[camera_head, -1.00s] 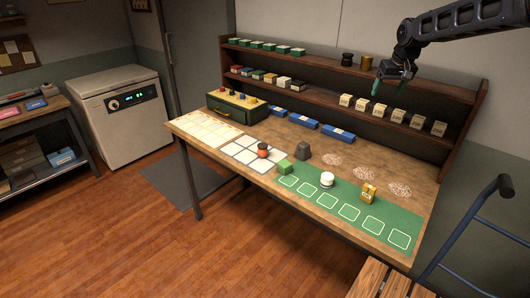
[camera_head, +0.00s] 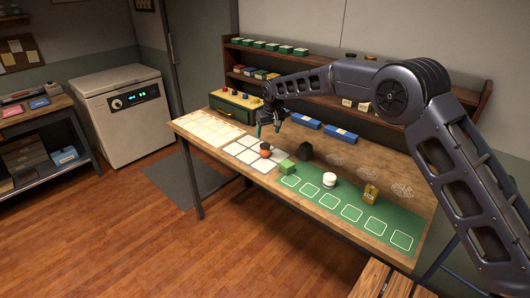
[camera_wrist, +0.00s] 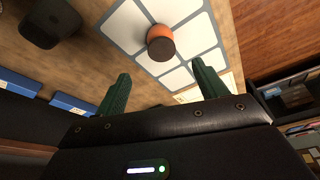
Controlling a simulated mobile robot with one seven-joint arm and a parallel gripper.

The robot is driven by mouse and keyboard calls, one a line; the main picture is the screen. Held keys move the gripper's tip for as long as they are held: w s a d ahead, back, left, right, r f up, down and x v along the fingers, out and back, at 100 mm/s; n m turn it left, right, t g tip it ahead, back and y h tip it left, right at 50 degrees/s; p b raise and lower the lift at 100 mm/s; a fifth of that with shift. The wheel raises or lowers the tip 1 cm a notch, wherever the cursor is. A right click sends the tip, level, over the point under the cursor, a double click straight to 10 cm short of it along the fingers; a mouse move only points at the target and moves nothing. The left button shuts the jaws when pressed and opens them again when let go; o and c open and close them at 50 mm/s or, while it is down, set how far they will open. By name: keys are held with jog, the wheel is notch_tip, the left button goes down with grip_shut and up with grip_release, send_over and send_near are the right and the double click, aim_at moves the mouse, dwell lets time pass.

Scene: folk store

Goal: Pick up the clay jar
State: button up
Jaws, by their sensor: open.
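The clay jar (camera_head: 265,152), small and orange with a dark top, stands on the white-squared mat (camera_head: 241,153) on the workbench. In the wrist view the jar (camera_wrist: 160,38) is seen from above, ahead of the fingertips and roughly centred between them. My gripper (camera_head: 267,129) is above the jar, apart from it. Its two green fingers (camera_wrist: 160,70) are spread with nothing between them.
A dark weight-like block (camera_head: 305,151) stands right of the jar, and a green cube (camera_head: 287,167) is close by. Blue boxes (camera_head: 306,122) lie behind, below the shelves (camera_head: 330,95).

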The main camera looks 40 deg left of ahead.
aim_at(265, 145)
jog(key=shift+s+a+f, duration=0.35)
jog(key=shift+a+f, duration=0.05)
jog(key=shift+f, duration=0.2)
jog(key=x, duration=0.5)
jog(key=shift+w+x, duration=0.15)
jog(key=shift+x, duration=1.15)
jog(key=shift+w+x, duration=0.1)
jog(key=shift+x, duration=1.2)
jog(key=shift+d, duration=0.2)
jog(key=c, duration=1.1)
jog(key=shift+r, duration=0.1)
